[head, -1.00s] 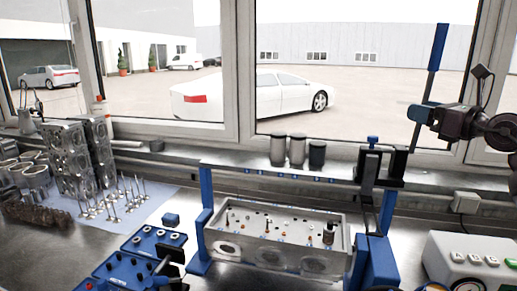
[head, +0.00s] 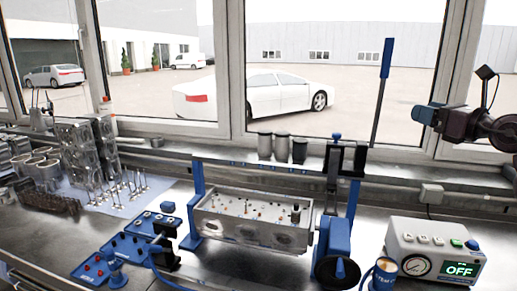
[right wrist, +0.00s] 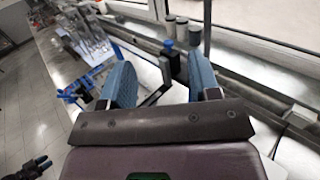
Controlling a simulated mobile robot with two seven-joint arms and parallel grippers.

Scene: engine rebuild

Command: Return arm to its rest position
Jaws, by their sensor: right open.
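My right gripper (head: 424,114) is at the upper right of the head view, in front of the window and above the bench. Its blue fingers point left. In the right wrist view its two blue fingers (right wrist: 160,88) stand apart with nothing between them. A blue upright lever (head: 382,90) rises to the left of it, apart from the fingers. My left gripper does not show in the head view.
The blue fixture holds a grey cylinder head (head: 255,221) mid-bench. A control box (head: 436,252) reading OFF stands below my right arm. Blue trays (head: 124,243), valves (head: 121,192) and engine blocks (head: 80,150) lie left. Three canisters (head: 281,147) stand on the sill.

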